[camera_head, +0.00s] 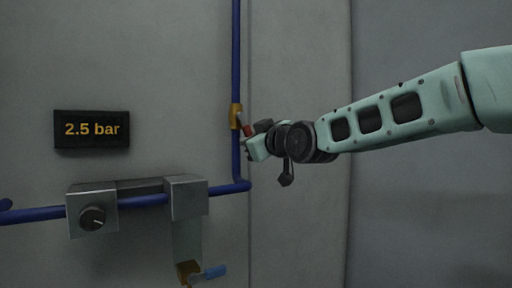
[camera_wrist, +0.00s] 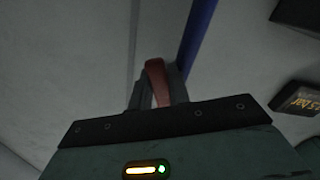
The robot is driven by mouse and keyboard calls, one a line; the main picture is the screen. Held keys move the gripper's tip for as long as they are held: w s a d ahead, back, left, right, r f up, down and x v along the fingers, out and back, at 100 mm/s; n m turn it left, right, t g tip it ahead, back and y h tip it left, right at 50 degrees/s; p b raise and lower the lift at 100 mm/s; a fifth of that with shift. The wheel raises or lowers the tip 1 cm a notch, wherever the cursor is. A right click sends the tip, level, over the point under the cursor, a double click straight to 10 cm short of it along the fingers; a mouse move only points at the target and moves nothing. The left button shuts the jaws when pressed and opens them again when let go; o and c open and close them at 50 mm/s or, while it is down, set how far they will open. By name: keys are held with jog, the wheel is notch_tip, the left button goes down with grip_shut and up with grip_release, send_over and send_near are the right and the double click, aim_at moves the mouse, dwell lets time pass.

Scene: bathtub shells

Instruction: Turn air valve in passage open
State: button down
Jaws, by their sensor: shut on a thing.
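The air valve (camera_head: 236,116) has a yellow-orange body on the vertical blue pipe. Its red handle (camera_head: 246,130) points down and to the right from the body. My gripper (camera_head: 252,138) is at the handle, reaching in from the right, and is shut on it. In the wrist view the red handle (camera_wrist: 156,78) shows between the two dark fingers of my gripper (camera_wrist: 158,88). The fingers hide part of the handle, and the valve body is not clearly visible in that view.
The blue pipe (camera_head: 236,60) runs down the wall and bends left near a grey box with a dark knob (camera_head: 92,218). A display (camera_head: 92,130) reads 2.5 bar. A bracket (camera_head: 187,240) below holds an orange and blue piece. The wall right of the pipe is bare.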

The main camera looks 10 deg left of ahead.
jog(key=shift+s+a+f+m+b, duration=0.15)
jog(key=shift+s+a+m+b, duration=0.2)
jog(key=shift+m, duration=0.5)
jog(key=shift+s+a+f+m+b, duration=0.15)
jog(key=shift+s+a+m+b, duration=0.2)
jog(key=shift+m, duration=0.45)
jog(key=shift+s+a+f+m+b, duration=0.2)
jog(key=shift+m+b, duration=0.2)
jog(key=shift+m, duration=0.45)
jog(key=c, duration=1.3)
grip_release()
jog(key=shift+r, duration=0.1)
jog(key=shift+s, duration=0.1)
jog(key=b+v, duration=0.2)
jog(key=v, duration=1.5)
jog(key=shift+s+d+r, duration=0.1)
jog(key=shift+d, duration=0.05)
